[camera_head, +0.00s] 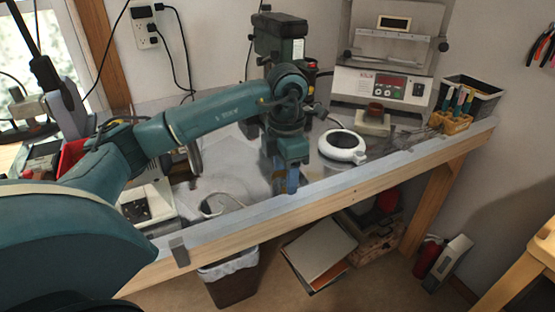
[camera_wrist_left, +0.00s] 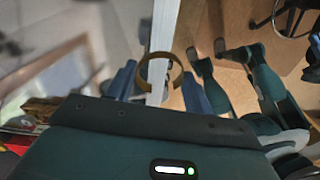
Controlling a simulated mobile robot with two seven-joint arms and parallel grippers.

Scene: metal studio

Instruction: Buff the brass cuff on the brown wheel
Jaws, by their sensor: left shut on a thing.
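My left gripper (camera_head: 291,184) points down over the front edge of the workbench (camera_head: 350,180), its blue fingers shut on the brass cuff. The wrist view shows the cuff (camera_wrist_left: 177,67) as a thin, open, gold-brown ring between the blue fingers (camera_wrist_left: 160,84), above the pale bench edge. In the head view I cannot make out the cuff clearly. Part of a round wheel-like disc (camera_head: 195,160) shows just below my left forearm. The forearm covers much of it, and I cannot tell whether it is the brown wheel.
A white round ring-shaped object (camera_head: 342,147) lies right of my gripper. A tool rack (camera_head: 455,121) stands at the bench's right. A lined bin (camera_head: 232,282) stands below the front edge.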

